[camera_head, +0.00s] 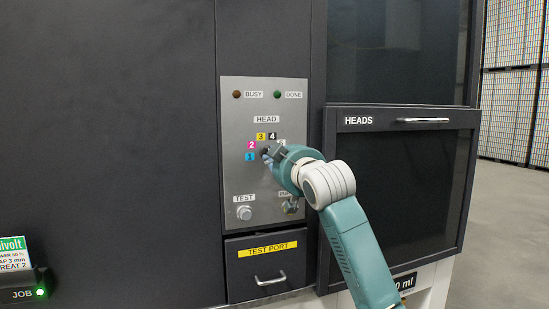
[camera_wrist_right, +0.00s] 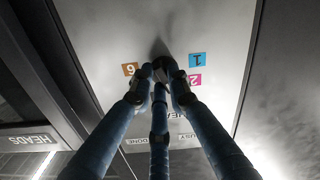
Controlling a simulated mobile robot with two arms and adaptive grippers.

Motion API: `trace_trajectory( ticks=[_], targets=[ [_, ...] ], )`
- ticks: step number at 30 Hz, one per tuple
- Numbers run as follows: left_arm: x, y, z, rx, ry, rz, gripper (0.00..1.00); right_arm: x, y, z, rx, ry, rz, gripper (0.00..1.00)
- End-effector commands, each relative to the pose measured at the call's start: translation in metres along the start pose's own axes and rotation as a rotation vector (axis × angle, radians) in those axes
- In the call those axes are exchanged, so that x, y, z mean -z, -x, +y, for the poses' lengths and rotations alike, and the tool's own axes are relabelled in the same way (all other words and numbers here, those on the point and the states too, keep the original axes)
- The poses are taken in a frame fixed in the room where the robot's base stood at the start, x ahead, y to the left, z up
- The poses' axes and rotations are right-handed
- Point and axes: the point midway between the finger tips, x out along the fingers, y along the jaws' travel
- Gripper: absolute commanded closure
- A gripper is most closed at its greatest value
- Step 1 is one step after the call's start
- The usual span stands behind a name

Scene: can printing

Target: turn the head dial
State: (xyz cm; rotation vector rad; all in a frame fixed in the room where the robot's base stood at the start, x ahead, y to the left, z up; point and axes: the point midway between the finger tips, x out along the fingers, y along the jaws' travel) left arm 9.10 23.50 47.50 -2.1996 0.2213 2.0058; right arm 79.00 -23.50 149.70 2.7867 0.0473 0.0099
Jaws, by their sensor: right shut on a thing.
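The head dial (camera_wrist_right: 160,68) is a small dark knob on the grey control panel (camera_head: 235,190), under the HEAD label (camera_head: 266,119). My right gripper (camera_head: 270,157) reaches it from the right and is shut on it. In the wrist view the fingers (camera_wrist_right: 160,78) close around the knob, hiding most of it and its pointer. Coloured number labels ring the dial: blue 1 (camera_head: 250,157), magenta 2 (camera_head: 252,145), yellow 3 (camera_head: 261,136) and black 4 (camera_head: 272,136). An orange 6 (camera_wrist_right: 130,69) shows in the wrist view. My left gripper is not in view.
The BUSY lamp (camera_head: 237,94) and green DONE lamp (camera_head: 277,94) sit above. A TEST button (camera_head: 244,213) and another knob (camera_head: 290,207) are below, the latter close under my gripper. A TEST PORT drawer (camera_head: 245,284) and HEADS door (camera_head: 440,140) are shut.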

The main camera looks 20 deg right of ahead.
Motion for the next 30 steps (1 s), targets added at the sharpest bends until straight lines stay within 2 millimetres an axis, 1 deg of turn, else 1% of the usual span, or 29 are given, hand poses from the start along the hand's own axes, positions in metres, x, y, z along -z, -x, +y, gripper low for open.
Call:
trace_trajectory(
  ticks=[1,12,13,15,16,26,30],
  targets=[
    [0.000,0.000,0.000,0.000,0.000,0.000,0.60,-0.003,-0.001,-0.002,0.003,-0.004,-0.007,1.00],
    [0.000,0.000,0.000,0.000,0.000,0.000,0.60,-0.003,-0.001,-0.002,0.003,-0.006,-0.007,1.00],
    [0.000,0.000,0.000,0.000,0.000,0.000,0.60,-0.003,-0.001,-0.002,0.003,-0.006,-0.007,0.80],
    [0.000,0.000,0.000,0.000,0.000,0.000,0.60,-0.003,-0.001,-0.002,0.003,-0.006,-0.007,0.66],
    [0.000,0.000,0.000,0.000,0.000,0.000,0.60,-0.003,-0.001,-0.002,0.003,-0.006,-0.006,0.65],
    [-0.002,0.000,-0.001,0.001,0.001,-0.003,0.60,-0.001,0.002,-0.001,0.001,-0.005,-0.002,0.65],
    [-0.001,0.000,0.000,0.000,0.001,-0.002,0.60,0.000,0.015,0.000,0.001,-0.005,0.001,0.65]
  ],
)
